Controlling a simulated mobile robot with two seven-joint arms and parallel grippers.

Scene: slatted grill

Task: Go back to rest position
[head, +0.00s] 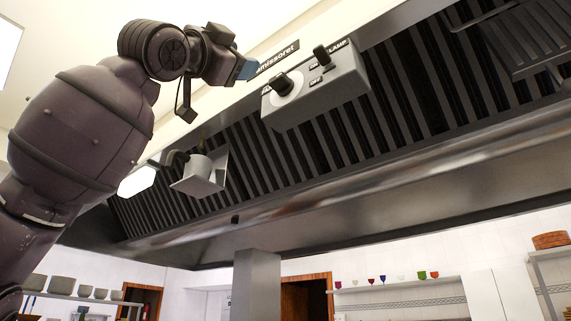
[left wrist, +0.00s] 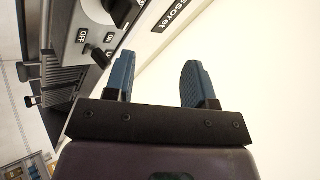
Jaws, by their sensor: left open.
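My left gripper (head: 244,68) is raised at the upper left of the head view, close to the left side of a grey switch box (head: 318,88) on the hood. In the left wrist view its two blue fingers (left wrist: 163,82) stand apart with nothing between them. The switch box has a dark knob (head: 284,84) and a dark lever switch (head: 321,55), with ON, OFF and LAMP labels. The knob also shows at the top of the left wrist view (left wrist: 122,10). My right gripper is not seen.
The slatted hood grill (head: 400,85) runs across the head view, with a metal rim (head: 350,215) below it. A lamp fixture (head: 200,172) hangs under the hood at the left. Shelves with bowls (head: 60,287) and glasses (head: 385,280) stand far back.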

